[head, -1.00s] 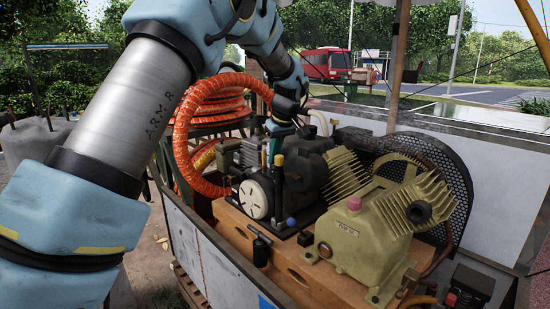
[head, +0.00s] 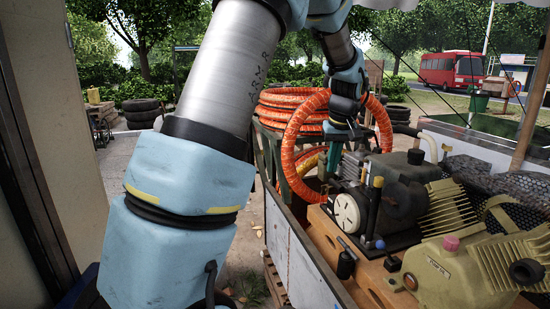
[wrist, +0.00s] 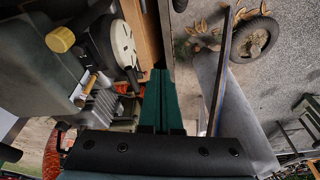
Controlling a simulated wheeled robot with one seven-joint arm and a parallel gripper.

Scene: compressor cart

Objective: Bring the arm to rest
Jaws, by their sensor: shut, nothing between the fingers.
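My arm (head: 190,170) reaches up from the lower left of the head view and bends over the compressor cart. My gripper (wrist: 159,80) shows as two green fingers pressed together, with nothing between them. In the head view the gripper (head: 352,132) hangs beside the orange hose and above the small engine with the white round cover (head: 347,212). In the wrist view this white cover (wrist: 123,43) lies left of the fingertips. I cannot tell the exact gap between the fingers and the machine.
Orange hose coils (head: 301,125) stand close behind the gripper. The beige compressor (head: 445,270) fills the cart's right front. The cart's pale side panel (head: 300,265) runs along the near left. A brown upright (head: 35,150) stands at far left. Paved ground (wrist: 275,85) lies beyond the cart edge.

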